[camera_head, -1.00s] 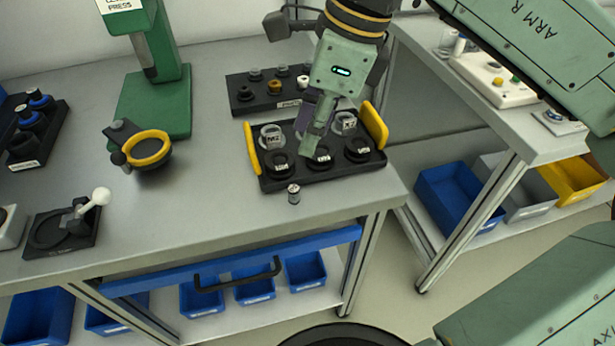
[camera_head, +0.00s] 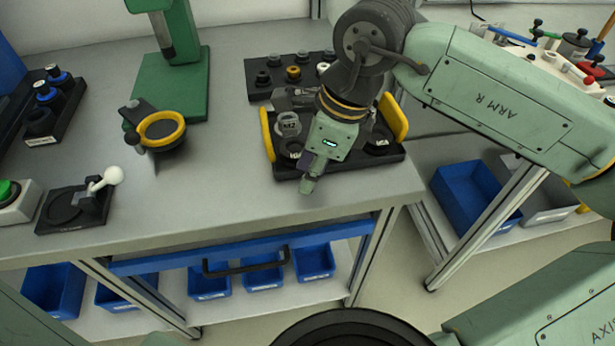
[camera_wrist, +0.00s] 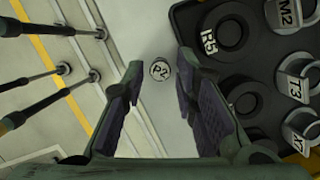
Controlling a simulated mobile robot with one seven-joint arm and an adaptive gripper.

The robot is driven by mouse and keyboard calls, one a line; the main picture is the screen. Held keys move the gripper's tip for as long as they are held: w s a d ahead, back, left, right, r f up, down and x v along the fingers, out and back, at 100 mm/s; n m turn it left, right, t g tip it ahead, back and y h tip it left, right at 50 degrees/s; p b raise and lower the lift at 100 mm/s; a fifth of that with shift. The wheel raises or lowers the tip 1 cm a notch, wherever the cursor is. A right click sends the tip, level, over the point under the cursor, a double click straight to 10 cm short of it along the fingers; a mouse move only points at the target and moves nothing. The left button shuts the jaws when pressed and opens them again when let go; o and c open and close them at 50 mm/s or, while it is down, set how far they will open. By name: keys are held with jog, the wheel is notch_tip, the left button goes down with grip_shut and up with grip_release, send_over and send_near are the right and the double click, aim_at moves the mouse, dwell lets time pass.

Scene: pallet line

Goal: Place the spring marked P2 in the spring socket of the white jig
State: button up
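The spring marked P2 (camera_wrist: 160,70) shows in the wrist view as a small round top with a pale label, on the grey bench beside the black tray. It lies between my two fingertips, as seen from above. My gripper (camera_wrist: 158,78) is open, fingers pointing down around that spot, with nothing held. In the head view my gripper (camera_head: 307,186) hangs at the tray's front edge, and the spring is hidden behind it. A pale jig-like block (camera_head: 545,62) stands on the right bench, partly covered by my arm; its spring socket cannot be made out.
The black tray (camera_head: 355,166) with yellow handles holds several labelled rings and cups, close to my gripper. A black rack (camera_head: 263,93) stands behind it. The green press (camera_head: 184,100), yellow-ringed fixture (camera_head: 160,130) and white-knobbed lever (camera_head: 103,180) are left. Open bench lies between.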

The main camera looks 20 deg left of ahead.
jog(key=shift+a+f, duration=0.1)
jog(key=shift+f, duration=0.3)
jog(key=shift+c, duration=0.2)
grip_shut()
jog(key=shift+r, duration=0.1)
